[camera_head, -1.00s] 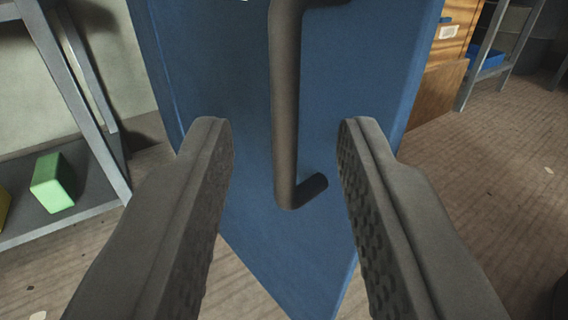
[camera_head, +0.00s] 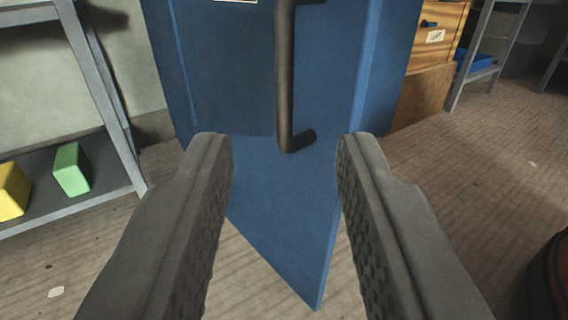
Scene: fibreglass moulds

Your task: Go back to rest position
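My gripper (camera_head: 284,150) is open and empty, with its two dark textured fingers apart in the lower half of the view. Ahead of it stands a blue door panel (camera_head: 255,190) with a dark bar handle (camera_head: 284,75) running down its face. The lower end of the handle shows between and just above the fingertips. The fingers do not appear to touch the handle, and the handle's top is partly cut off by the picture edge.
A grey metal shelf (camera_head: 112,105) at left holds a green block (camera_head: 72,170) and a yellow block (camera_head: 10,190). A wooden cabinet (camera_head: 425,92) and another rack (camera_head: 470,85) stand at back right. A dark red rounded object (camera_head: 552,280) is at lower right. Floor (camera_head: 470,160) at right is mostly clear.

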